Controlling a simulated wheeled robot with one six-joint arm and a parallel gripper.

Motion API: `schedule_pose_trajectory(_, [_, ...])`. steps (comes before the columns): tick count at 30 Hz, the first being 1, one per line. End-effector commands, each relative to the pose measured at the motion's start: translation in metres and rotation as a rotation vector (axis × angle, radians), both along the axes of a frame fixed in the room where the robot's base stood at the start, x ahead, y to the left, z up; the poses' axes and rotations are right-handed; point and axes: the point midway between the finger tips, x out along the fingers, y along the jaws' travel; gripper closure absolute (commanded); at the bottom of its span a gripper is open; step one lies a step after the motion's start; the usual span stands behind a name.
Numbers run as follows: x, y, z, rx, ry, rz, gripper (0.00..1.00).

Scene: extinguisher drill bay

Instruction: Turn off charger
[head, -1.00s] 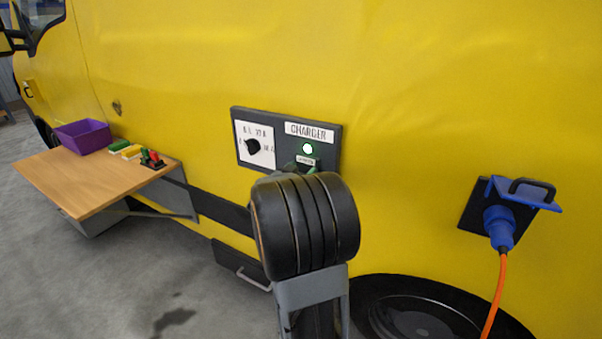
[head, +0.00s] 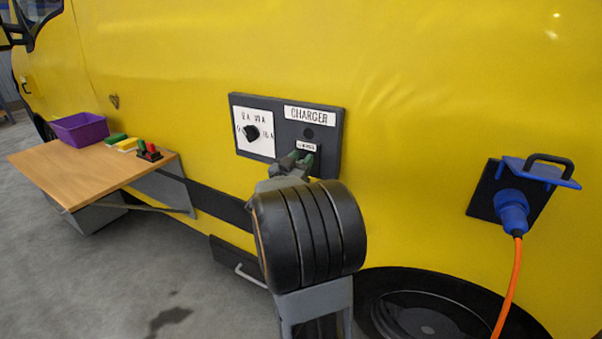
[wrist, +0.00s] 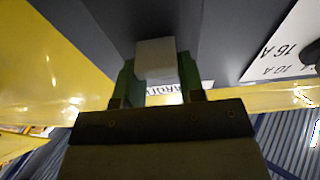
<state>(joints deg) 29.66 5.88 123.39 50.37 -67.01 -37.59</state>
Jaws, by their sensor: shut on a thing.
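The charger panel (head: 328,135) is a dark grey plate on the yellow van's side, with a white "CHARGER" label. Its round lamp (head: 308,133) is dark. A small label (head: 306,147) sits under the lamp. A white dial plate with a black knob (head: 251,133) is at the panel's left. My gripper (head: 298,160) is at the panel's lower part, below the lamp. In the wrist view its green-sided fingers (wrist: 158,88) are shut on a pale grey block, the charger switch (wrist: 156,55). The switch is hidden by my gripper in the head view.
A fold-down wooden shelf (head: 75,168) at left holds a purple bin (head: 80,130) and several small coloured items. A blue plug (head: 512,212) with an orange cable sits in a socket at right. The van side between panel and socket is clear.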

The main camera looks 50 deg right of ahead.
Motion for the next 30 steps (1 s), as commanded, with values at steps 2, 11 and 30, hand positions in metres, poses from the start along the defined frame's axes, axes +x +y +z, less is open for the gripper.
schedule_pose_trajectory(2, [-0.0007,0.0004,-0.0107,-0.042,-0.013,-0.002,0.88])
schedule_pose_trajectory(11, [-0.0012,0.0023,-0.0050,-0.115,-0.030,-0.002,0.88])
schedule_pose_trajectory(30, [-0.0006,0.0027,-0.0035,-0.116,-0.030,0.000,0.38])
